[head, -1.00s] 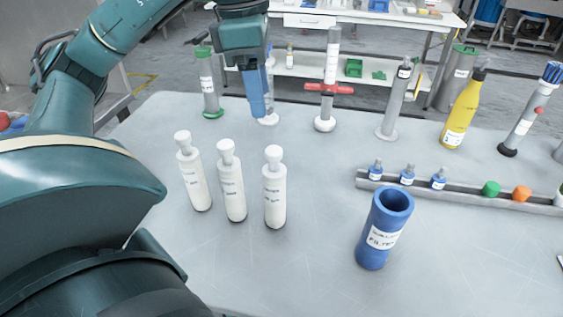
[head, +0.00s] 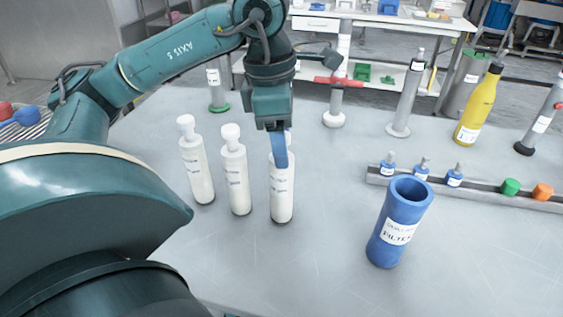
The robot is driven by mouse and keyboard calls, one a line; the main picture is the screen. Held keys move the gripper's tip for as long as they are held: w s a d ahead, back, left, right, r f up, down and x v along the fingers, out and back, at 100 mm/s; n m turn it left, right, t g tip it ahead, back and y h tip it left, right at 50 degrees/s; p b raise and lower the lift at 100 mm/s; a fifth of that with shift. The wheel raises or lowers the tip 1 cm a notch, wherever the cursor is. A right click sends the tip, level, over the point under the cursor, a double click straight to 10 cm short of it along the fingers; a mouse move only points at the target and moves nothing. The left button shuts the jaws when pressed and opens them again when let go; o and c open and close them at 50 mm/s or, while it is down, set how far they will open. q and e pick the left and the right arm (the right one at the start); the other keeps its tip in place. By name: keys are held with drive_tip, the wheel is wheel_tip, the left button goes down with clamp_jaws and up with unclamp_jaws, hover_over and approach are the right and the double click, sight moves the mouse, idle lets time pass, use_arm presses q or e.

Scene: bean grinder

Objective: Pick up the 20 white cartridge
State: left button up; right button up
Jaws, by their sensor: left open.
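Three white cartridges stand upright in a row on the grey table: the left one (head: 200,170), the middle one (head: 236,182) and the right one (head: 283,198). Their labels are too small to read, so I cannot tell which is the 20 one. My left gripper (head: 279,160) points down at the top of the right cartridge. Its blue finger overlaps that cartridge's upper part and hides its cap. The gripper is open; whether a finger touches the cartridge I cannot tell. My right gripper is out of view.
A blue filter cylinder (head: 393,240) stands to the right. A red-handled tool (head: 336,100), a grey cylinder (head: 404,100) and a yellow bottle (head: 477,108) stand farther back. The front table is clear.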

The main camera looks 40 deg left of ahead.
use_arm(q)
drive_tip(key=shift+c, duration=0.3)
clamp_jaws()
drive_tip(key=shift+r, duration=0.1)
